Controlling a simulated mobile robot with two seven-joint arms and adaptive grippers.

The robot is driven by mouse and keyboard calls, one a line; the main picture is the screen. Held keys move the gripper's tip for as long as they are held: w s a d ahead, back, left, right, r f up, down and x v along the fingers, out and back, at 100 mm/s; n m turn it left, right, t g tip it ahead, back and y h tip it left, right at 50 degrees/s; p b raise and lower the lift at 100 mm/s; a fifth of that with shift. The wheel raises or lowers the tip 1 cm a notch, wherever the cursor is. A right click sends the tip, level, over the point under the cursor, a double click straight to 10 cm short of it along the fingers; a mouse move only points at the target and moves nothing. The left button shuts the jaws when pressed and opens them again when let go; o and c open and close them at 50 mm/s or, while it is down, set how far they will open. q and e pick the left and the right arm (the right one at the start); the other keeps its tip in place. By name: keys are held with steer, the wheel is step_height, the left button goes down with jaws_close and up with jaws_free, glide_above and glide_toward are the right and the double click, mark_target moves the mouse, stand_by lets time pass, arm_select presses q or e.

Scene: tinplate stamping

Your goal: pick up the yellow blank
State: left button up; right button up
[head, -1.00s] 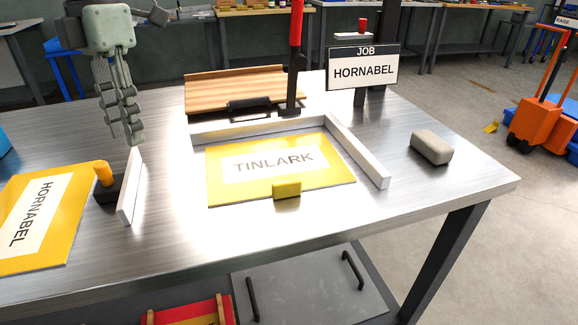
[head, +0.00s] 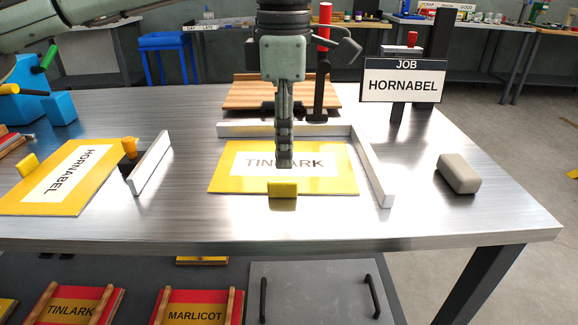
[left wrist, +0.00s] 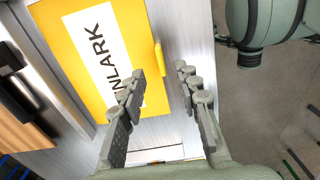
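A yellow plate with a white TINLARK label (head: 230,178) lies flat inside the white corner fence on the steel table. A small yellow tab (head: 283,189) stands at its near edge. Another yellow plate, labelled HORNABEL (head: 32,199), lies at the left. My left gripper (head: 284,165) points down over the TINLARK plate, just behind the tab, and hides part of the label. In the left wrist view its two fingers (left wrist: 158,72) are apart with nothing between the pads; the tab (left wrist: 159,59) shows in line with the gap. My right gripper is not in view.
White fence bars (head: 372,172) border the plate's back and right. A red-handled upright (head: 324,70), a wooden board (head: 245,92) and a JOB HORNABEL sign (head: 403,82) stand behind. A grey block (head: 459,173) lies right. The table front (head: 330,222) is clear.

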mark_target(283, 181)
arm_select(q)
steer(key=f, duration=0.4)
steer(key=shift+a+f, duration=0.25)
steer(key=shift+f, duration=0.1)
steer(key=shift+f+p, duration=0.3)
steer(key=shift+f, duration=0.25)
steer(key=shift+c, duration=0.9)
jaws_close()
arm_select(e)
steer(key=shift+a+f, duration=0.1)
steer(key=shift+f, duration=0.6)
